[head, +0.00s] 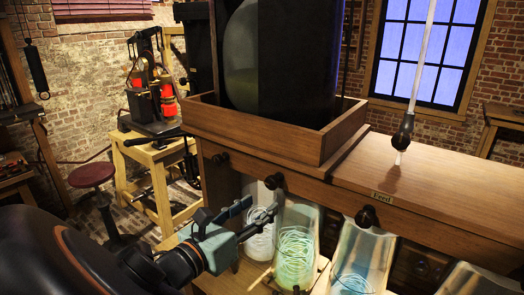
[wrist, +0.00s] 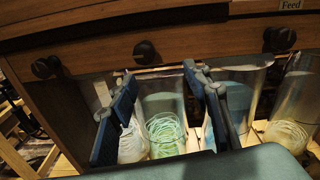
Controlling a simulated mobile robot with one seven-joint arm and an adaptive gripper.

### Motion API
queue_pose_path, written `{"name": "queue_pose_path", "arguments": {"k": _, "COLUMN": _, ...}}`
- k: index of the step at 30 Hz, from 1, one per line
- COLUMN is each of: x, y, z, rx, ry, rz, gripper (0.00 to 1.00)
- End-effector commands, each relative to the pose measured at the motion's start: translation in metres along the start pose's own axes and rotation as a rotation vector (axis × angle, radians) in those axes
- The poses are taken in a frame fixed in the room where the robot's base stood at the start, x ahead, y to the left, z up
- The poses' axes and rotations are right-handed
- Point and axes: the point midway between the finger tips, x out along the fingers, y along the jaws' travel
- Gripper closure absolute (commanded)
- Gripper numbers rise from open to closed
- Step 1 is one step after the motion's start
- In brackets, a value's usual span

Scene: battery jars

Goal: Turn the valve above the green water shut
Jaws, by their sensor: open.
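The green water stands in a glass jar with pale coiled wire (head: 296,246), on the shelf under the wooden bench. It also shows in the wrist view (wrist: 164,128), between my fingers. The valve above it is a dark round knob (head: 273,181) on the bench front; it also shows in the wrist view (wrist: 147,53), at upper middle. My gripper (head: 258,208) is open and empty, in front of the jars and below the knob. In the wrist view its fingers (wrist: 160,76) point up toward the knob, one either side, without visible contact. Whether the valve is open I cannot tell.
Similar knobs sit to the left (head: 220,158) and right (head: 366,216) on the bench front. A jar with whitish contents (head: 256,190) and one with bluish water (head: 362,262) flank the green jar. A "Feed" label (head: 382,196) is on the bench. A stool (head: 92,174) stands left.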

Motion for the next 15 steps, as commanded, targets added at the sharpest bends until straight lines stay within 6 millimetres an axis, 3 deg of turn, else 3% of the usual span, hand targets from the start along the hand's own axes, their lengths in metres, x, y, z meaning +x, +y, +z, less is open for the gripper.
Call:
{"name": "queue_pose_path", "arguments": {"k": 3, "x": -0.010, "y": 0.013, "z": 0.008, "rx": -0.020, "ry": -0.063, "rz": 0.044, "gripper": 0.56}}
{"name": "queue_pose_path", "arguments": {"k": 7, "x": -0.006, "y": 0.016, "z": 0.008, "rx": -0.021, "ry": -0.075, "rz": 0.052, "gripper": 0.56}}
{"name": "queue_pose_path", "arguments": {"k": 15, "x": 0.034, "y": 0.018, "z": 0.006, "rx": -0.017, "ry": -0.072, "rz": 0.049, "gripper": 0.56}}
